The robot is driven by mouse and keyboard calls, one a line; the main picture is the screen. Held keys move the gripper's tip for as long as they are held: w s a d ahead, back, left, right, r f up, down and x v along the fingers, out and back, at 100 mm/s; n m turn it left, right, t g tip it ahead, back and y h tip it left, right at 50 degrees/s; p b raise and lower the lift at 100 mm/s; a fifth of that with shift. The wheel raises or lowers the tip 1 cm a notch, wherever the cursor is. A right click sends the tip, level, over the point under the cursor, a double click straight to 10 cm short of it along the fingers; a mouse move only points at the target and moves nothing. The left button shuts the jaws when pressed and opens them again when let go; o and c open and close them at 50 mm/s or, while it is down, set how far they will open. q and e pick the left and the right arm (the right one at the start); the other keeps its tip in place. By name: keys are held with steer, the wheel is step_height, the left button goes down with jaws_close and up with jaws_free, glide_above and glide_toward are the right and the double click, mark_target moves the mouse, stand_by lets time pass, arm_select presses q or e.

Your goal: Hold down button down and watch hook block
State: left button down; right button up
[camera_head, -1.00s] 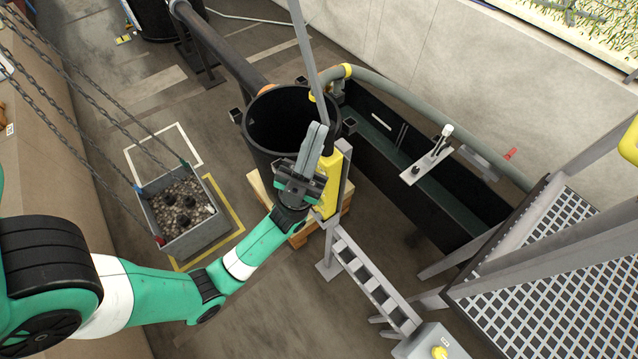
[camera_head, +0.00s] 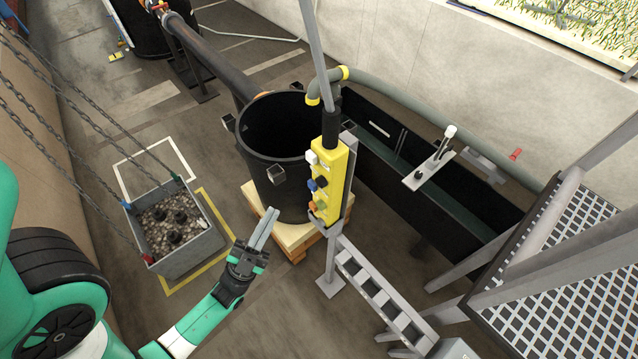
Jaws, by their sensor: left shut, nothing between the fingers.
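A yellow control pendant (camera_head: 336,185) hangs upright on a grey post, its side buttons in view: white, black, blue, green and orange. I cannot read which button is down. My left gripper (camera_head: 270,216) is shut and empty, to the left of the pendant and apart from it, in front of the black tub. No hook block can be made out. Chains (camera_head: 75,93) run from the upper left down to a grey crate (camera_head: 193,249) of gravel, and their upper ends are out of view. My right gripper is not in view.
A black round tub (camera_head: 262,182) stands on a wooden pallet (camera_head: 291,236) behind the gripper. A grey ladder-like rail (camera_head: 378,292) and a grated platform (camera_head: 570,270) lie to the right. A dark flume channel (camera_head: 400,190) runs behind the pendant. Floor is clear between crate and pallet.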

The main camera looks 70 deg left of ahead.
mark_target(318, 180)
arm_select(q)
steer(key=shift+w, duration=0.1)
steer(key=w+a+b, duration=0.1)
steer(key=w+a, duration=0.1)
steer(key=w, duration=0.6)
steer(key=shift+w+a, duration=0.15)
steer(key=shift+a, duration=0.05)
steer(key=shift+b, duration=0.35)
stand_by(1.5)
steer(key=shift+w+a, duration=0.15)
steer(key=shift+w, duration=0.25)
steer(key=shift+w+a+h+b, duration=0.15)
steer(key=shift+w+h+b, duration=0.15)
steer(key=shift+w+b, duration=0.25)
stand_by(4.1)
